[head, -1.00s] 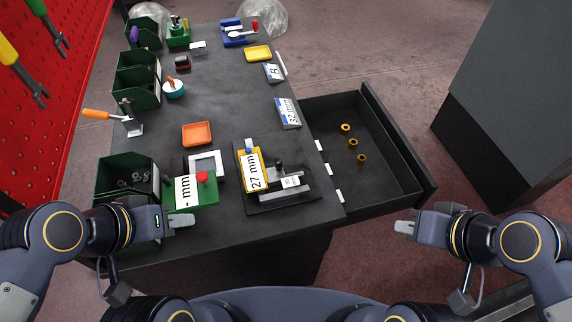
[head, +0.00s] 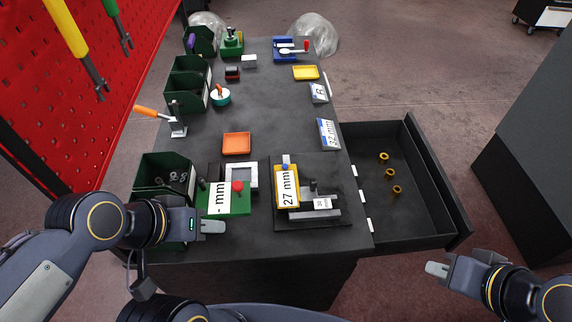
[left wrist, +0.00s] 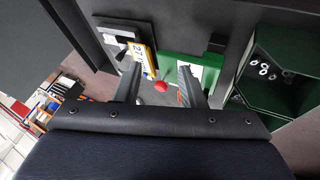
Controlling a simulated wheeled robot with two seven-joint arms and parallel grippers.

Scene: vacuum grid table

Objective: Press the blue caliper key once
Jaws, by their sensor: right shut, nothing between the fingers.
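The yellow caliper unit (head: 287,199) with a "27 mm" display lies on a dark plate at the table's near right. Its small blue key (head: 286,160) shows at its far end. The caliper also shows in the left wrist view (left wrist: 142,56), beyond the fingers. My left gripper (head: 213,227) hovers at the table's near edge, left of the caliper and in front of the green gauge. In the left wrist view its fingers (left wrist: 160,88) are apart with nothing held. My right gripper (head: 437,268) is shut and empty, in front of the open drawer, away from the caliper.
A green gauge (head: 240,205) with a red knob (head: 238,186) stands between my left gripper and the caliper. A green bin (head: 150,200) is at left. The open drawer (head: 425,215) holds several brass rings. An orange tray (head: 236,144) lies behind; the table's middle is mostly clear.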

